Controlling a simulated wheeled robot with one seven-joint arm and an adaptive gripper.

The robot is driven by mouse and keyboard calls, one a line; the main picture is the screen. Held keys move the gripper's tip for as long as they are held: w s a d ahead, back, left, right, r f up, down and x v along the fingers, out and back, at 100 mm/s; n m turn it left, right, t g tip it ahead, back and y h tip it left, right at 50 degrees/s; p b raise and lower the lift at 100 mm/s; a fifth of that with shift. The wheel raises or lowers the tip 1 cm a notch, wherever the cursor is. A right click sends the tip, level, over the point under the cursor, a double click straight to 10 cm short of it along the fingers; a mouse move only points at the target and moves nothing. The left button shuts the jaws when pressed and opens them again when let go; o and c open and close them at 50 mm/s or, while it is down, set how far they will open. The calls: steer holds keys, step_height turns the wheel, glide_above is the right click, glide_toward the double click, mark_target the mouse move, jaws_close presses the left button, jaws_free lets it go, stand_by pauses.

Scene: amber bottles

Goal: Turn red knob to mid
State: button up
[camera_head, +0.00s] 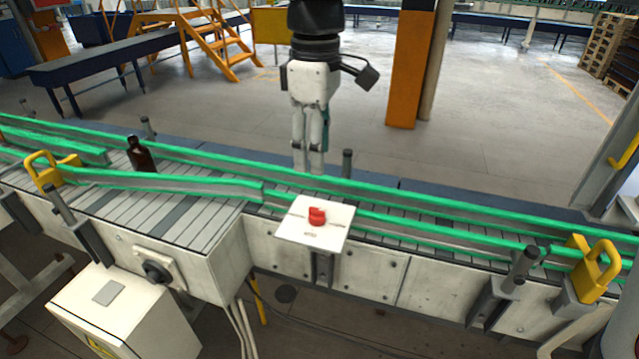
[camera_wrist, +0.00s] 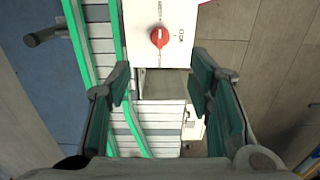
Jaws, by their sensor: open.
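The red knob (camera_head: 317,215) sits on a white panel (camera_head: 325,236) mounted at the near side of the conveyor. In the wrist view the red knob (camera_wrist: 160,37) lies on the white panel (camera_wrist: 183,50) at the top, with a pale pointer mark on its face and small marks printed around it. My gripper (camera_head: 308,172) points down above the conveyor, behind and above the panel in the head view. In the wrist view my gripper (camera_wrist: 160,80) has its fingers spread, with nothing between them, and the knob lies beyond the fingertips. The gripper does not touch the knob.
A dark amber bottle (camera_head: 141,155) stands on the conveyor at the left. Green rails (camera_head: 400,223) run along the belt. Yellow padlock-shaped fittings (camera_head: 596,272) and dark posts stand along the near edge. An orange pillar (camera_head: 408,70) rises behind. The space above the panel is clear.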

mark_target(317, 209)
step_height(317, 209, down, 13)
steer(key=shift+r+p, duration=0.2)
steer(key=shift+p, duration=0.45)
jaws_close()
